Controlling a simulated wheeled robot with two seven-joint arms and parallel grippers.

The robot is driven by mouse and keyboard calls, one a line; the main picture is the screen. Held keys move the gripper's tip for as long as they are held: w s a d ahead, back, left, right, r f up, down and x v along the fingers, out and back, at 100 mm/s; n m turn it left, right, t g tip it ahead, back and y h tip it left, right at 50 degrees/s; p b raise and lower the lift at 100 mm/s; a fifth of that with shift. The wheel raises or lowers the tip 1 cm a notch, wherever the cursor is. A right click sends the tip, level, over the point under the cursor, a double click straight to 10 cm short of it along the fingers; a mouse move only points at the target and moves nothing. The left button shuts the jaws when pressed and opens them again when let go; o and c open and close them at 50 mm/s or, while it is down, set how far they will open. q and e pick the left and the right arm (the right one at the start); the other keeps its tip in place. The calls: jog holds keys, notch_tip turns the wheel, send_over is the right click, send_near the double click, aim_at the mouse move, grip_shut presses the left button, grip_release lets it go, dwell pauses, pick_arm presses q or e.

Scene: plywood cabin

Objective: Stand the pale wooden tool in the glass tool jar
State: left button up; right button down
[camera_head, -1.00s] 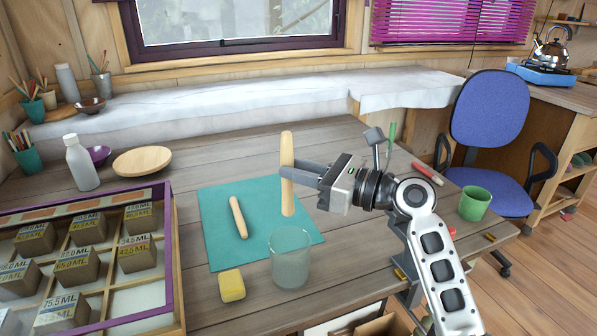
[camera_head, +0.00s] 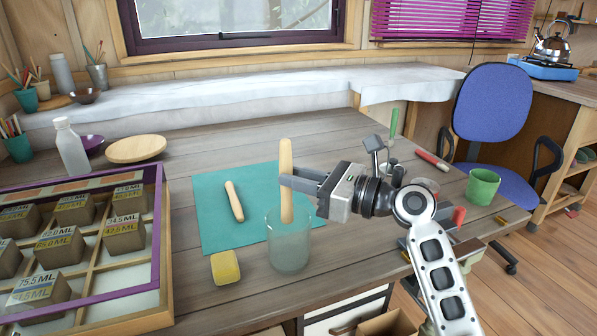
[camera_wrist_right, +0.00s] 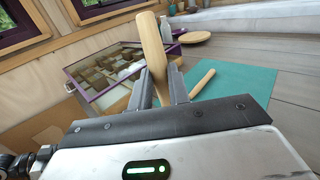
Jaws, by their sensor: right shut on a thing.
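My right gripper (camera_head: 290,182) is shut on the pale wooden tool (camera_head: 287,155), a smooth rounded stick held upright. The tool also shows between the fingers in the wrist view (camera_wrist_right: 153,50). The glass tool jar (camera_head: 289,248) stands on the table just below the gripper and looks empty. The tool's lower end overlaps the jar's rim in the head view; I cannot tell for sure whether it is inside the mouth. My left gripper is not in view.
A second wooden stick (camera_head: 234,201) lies on the teal mat (camera_head: 212,228). A yellow block (camera_head: 226,267) sits left of the jar. A divided tray (camera_head: 163,235) of labelled blocks is at left. A green cup (camera_head: 482,187) stands at right.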

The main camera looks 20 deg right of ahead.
pick_arm(q)
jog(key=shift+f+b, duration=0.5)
jog(key=shift+b, duration=0.45)
pick_arm(e)
jog(key=shift+f, duration=2.4)
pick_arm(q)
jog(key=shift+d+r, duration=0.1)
pick_arm(e)
jog(key=c, duration=1.3)
grip_release()
jog(key=shift+o, duration=0.2)
